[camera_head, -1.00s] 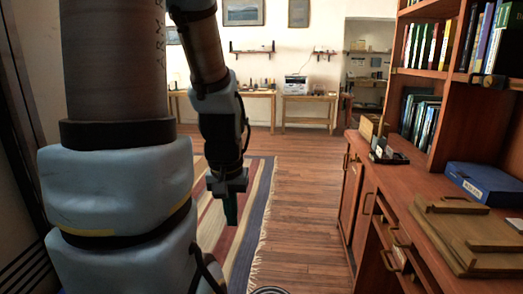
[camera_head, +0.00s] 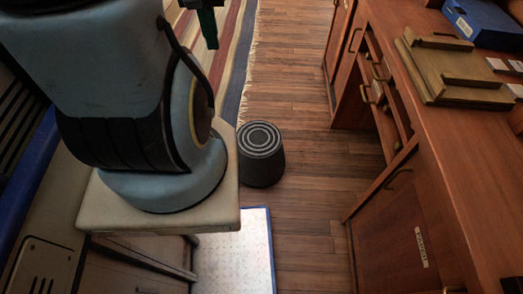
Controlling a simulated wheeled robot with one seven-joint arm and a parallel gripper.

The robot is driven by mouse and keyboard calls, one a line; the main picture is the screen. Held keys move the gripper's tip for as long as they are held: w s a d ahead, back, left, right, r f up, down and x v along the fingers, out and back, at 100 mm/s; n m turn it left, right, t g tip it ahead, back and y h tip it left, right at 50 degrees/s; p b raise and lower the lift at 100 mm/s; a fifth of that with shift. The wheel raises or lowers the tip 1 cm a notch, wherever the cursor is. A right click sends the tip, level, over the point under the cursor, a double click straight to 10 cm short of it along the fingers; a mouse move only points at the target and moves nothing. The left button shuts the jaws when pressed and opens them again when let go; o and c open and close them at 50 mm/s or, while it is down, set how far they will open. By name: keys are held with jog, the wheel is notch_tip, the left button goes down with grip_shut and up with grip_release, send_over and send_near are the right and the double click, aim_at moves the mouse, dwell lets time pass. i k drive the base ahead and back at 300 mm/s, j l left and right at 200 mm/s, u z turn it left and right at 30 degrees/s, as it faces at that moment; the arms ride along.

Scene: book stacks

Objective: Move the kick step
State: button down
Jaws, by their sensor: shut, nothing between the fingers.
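The kick step (camera_head: 261,158) is a dark round stool with pale rings on its top. It stands upright on the wooden floor, just right of my own base and close to the fringed edge of the rug. My gripper (camera_head: 208,28) shows at the top of the view, with green fingers pointing down. It is shut and empty. It hangs above the striped rug, farther off than the kick step and apart from it.
A wooden cabinet with drawers and doors (camera_head: 395,215) runs along the right. On its top are wooden trays (camera_head: 455,72) and a blue box (camera_head: 485,22). A pale, blue-edged mat (camera_head: 235,255) lies in front. Bare floor (camera_head: 310,120) runs between rug (camera_head: 235,60) and cabinet.

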aim_at(263, 158)
jog(key=i+u, duration=0.1)
jog(key=u, duration=0.3)
jog(key=i+l+u, duration=0.1)
jog(key=u, duration=0.35)
jog(key=l+u, duration=0.1)
jog(key=u, duration=0.3)
jog(key=i+l+u, duration=0.1)
jog(key=u, duration=0.3)
